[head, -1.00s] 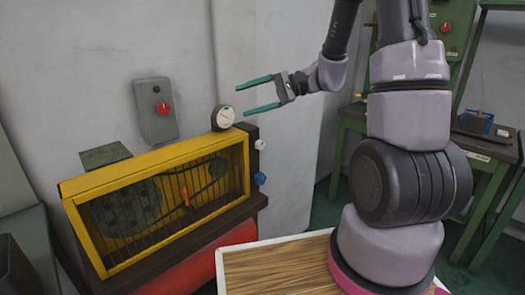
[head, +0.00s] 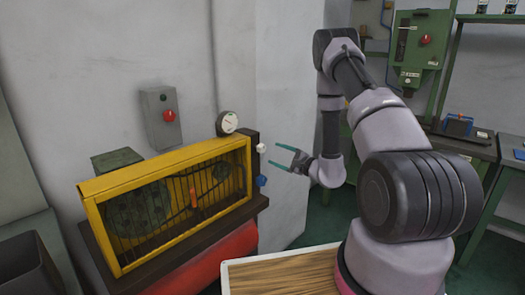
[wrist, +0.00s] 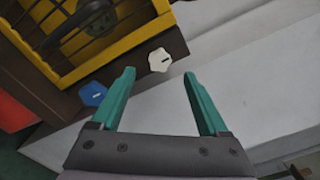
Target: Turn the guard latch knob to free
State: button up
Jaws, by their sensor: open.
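On the right end of the yellow-framed machine guard (head: 172,163) are two knobs, one above the other. The white knob (head: 261,148) is the upper one and the blue knob (head: 261,181) is the lower one. Which of them is the guard latch knob, I cannot tell. In the wrist view, the white knob (wrist: 159,60) lies ahead between the fingertip directions, and the blue knob (wrist: 93,94) is beside the left finger. My gripper (head: 279,157) has teal fingers, is open and empty, and points at the knobs from the right, apart from them. It also shows in the wrist view (wrist: 158,75).
A round gauge (head: 227,122) stands on the guard's top right corner. A grey box with a red button (head: 162,117) is on the wall. A red cylinder (head: 215,257) lies under the machine. A wooden-topped surface (head: 285,272) is in front. Right of the knobs is free room.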

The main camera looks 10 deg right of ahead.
aim_at(263, 149)
jog(key=x, duration=0.8)
jog(key=shift+w+a, duration=0.15)
grip_shut()
